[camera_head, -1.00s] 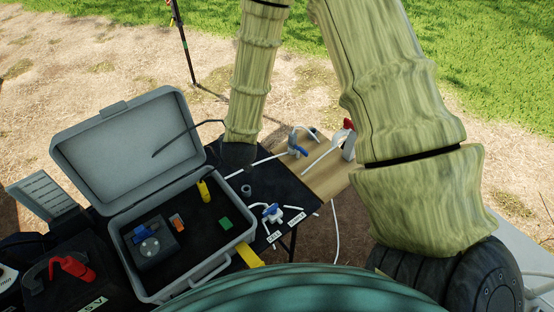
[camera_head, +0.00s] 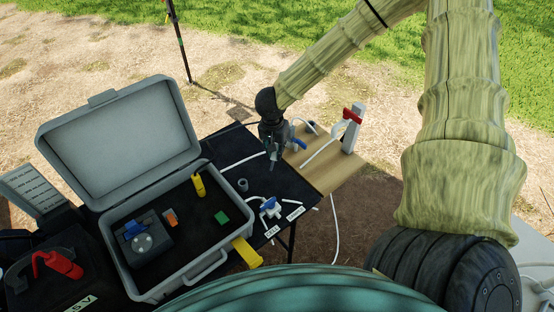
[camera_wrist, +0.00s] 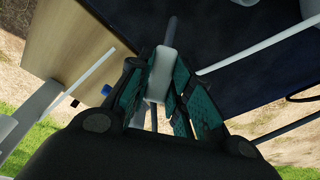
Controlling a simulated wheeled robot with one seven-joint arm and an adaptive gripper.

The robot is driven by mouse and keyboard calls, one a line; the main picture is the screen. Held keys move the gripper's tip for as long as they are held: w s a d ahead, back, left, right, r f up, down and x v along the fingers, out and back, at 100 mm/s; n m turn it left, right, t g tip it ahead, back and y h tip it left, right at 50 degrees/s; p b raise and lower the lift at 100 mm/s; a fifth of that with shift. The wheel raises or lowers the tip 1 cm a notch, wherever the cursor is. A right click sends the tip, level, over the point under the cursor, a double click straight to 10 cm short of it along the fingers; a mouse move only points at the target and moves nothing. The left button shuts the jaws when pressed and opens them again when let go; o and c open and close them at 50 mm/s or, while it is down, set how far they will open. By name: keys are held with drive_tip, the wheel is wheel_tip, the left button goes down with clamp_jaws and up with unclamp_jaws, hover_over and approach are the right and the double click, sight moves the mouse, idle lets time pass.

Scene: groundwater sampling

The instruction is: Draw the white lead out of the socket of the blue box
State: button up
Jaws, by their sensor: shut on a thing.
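My gripper (camera_head: 271,163) points down over the far right part of the black table, close to the wooden board. In the wrist view its teal-padded fingers (camera_wrist: 160,88) are shut on a pale block-shaped piece (camera_wrist: 160,72) with a grey rod at its far end. I cannot tell whether this piece is the plug of the white lead. A white lead (camera_head: 243,161) runs across the table to the gripper; a white line also passes beside the fingers in the wrist view (camera_wrist: 250,48). I cannot clearly make out a blue box or its socket.
An open grey case (camera_head: 200,278) stands on the table at left. A white fitting with a blue handle (camera_head: 269,205) lies near the front edge. The wooden board (camera_head: 325,175) carries a blue-handled fitting (camera_head: 298,145) and a white post with a red clamp (camera_head: 351,135).

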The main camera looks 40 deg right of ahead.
sight(273, 179)
drive_tip(key=s+f+m+g+y+b, duration=0.1)
drive_tip(key=f, duration=0.1)
drive_tip(key=s+f+m+y+b, duration=0.1)
drive_tip(key=y, duration=0.1)
drive_tip(key=shift+s+d+f+g, duration=0.1)
drive_tip(key=shift+s+f+g, duration=0.25)
drive_tip(key=shift+g, duration=0.05)
drive_tip(key=shift+s+f+m+y+b, duration=0.15)
drive_tip(key=shift+f+m+y+b, duration=0.2)
drive_tip(key=shift+m+y, duration=0.3)
drive_tip(key=shift+a+f+m+y+b, duration=0.15)
drive_tip(key=shift+a+m+y+b, duration=0.2)
drive_tip(key=shift+y, duration=0.2)
drive_tip(key=shift+m+y, duration=0.4)
drive_tip(key=shift+y, duration=0.1)
drive_tip(key=shift+w+r+m+y+b, duration=0.45)
drive_tip(key=shift+w+m+y+b, duration=0.15)
drive_tip(key=shift+w+m+b, duration=0.15)
drive_tip(key=shift+f+b, duration=1.4)
drive_tip(key=shift+f, duration=1.05)
drive_tip(key=shift+f+b, duration=0.45)
drive_tip(key=shift+f, duration=0.1)
